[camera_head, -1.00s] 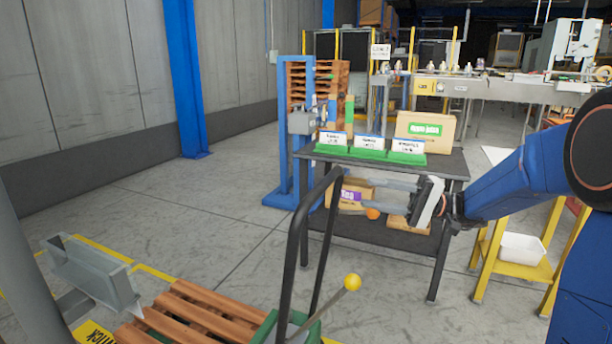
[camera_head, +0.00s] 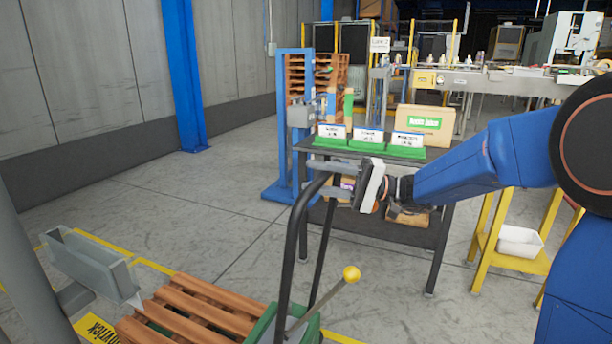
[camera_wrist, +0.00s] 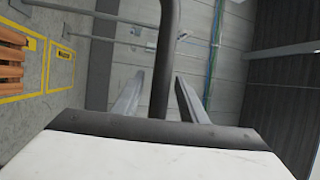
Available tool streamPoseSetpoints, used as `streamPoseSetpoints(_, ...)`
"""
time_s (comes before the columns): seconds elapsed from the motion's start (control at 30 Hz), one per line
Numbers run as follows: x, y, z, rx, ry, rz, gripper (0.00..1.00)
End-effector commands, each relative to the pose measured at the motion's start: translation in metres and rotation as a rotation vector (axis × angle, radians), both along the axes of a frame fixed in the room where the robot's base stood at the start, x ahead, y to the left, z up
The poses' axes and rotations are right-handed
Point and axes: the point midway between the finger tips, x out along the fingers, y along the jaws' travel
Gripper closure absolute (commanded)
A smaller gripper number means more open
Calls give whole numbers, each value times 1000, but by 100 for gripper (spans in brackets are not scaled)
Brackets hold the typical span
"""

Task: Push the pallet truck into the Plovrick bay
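The pallet truck has a tall black handle frame (camera_head: 293,235), a green body (camera_head: 262,326) and a lever with a yellow knob (camera_head: 351,274). A slatted wooden pallet (camera_head: 190,305) sits at its left. A yellow floor sign (camera_head: 95,328), partly cut off and apparently ending in "vrick", lies beside yellow floor lines (camera_head: 150,266). My gripper (camera_head: 316,190) is at the top of the handle, fingers pointing left. In the wrist view, the black handle bar (camera_wrist: 166,50) passes between my two open fingers (camera_wrist: 160,85), nearer the right one; a gap shows.
A dark table (camera_head: 450,162) with green-based label stands and a carton stands behind the handle. A grey metal part (camera_head: 90,265) is at the left. A yellow stand (camera_head: 490,240) with a white bin is at right. Open floor lies towards the wall.

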Motion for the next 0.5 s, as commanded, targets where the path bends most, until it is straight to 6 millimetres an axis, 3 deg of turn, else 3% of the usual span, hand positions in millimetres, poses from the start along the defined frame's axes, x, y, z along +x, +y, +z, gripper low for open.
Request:
streamPoseSetpoints(0.2, -1, 23, 4, 0, -1, 1, 61)
streamPoseSetpoints(0.5, -1, 29, 5, -1, -1, 0, 61)
